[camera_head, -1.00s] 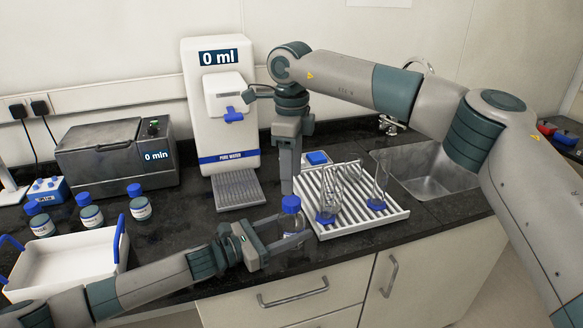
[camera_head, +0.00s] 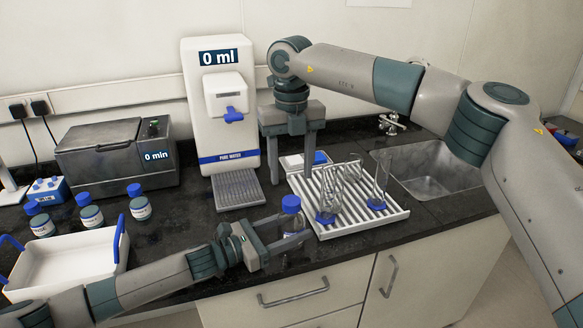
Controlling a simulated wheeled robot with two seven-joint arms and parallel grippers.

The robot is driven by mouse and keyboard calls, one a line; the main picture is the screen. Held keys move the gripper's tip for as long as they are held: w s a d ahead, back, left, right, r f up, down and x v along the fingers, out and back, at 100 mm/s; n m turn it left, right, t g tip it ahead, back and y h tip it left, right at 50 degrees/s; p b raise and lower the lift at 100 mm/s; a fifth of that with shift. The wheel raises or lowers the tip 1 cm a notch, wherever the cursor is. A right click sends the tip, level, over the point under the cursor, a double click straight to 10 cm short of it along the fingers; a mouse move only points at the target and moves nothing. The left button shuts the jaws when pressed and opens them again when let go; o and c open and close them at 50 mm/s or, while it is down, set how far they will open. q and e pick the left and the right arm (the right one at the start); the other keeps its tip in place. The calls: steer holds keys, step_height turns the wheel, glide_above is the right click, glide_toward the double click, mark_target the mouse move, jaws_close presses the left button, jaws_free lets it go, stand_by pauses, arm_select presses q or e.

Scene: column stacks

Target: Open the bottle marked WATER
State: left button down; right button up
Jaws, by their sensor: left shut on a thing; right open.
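A clear bottle (camera_head: 292,224) with a blue cap (camera_head: 291,204) stands upright near the counter's front edge, left of the rack. The cap is on the bottle. My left gripper (camera_head: 288,242) is shut around the bottle's body from the left, and its fingers hide much of the body. I cannot read any WATER label on it.
A white rack (camera_head: 388,219) with glassware stands right of the bottle, before the sink (camera_head: 432,170). The PURE WATER dispenser (camera_head: 222,120) is behind. Several blue-capped bottles (camera_head: 91,215) and a white tray (camera_head: 72,255) are at left. A small blue-and-white item (camera_head: 320,158) lies behind the rack.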

mark_target(292, 200)
steer(key=shift+f, duration=0.15)
steer(key=shift+f, duration=3.9)
steer(key=c, duration=1.1)
steer(key=shift+o, duration=0.2)
steer(key=n, duration=0.9)
steer(key=shift+n, duration=0.3)
steer(key=shift+r, duration=0.2)
steer(key=shift+r, duration=0.7)
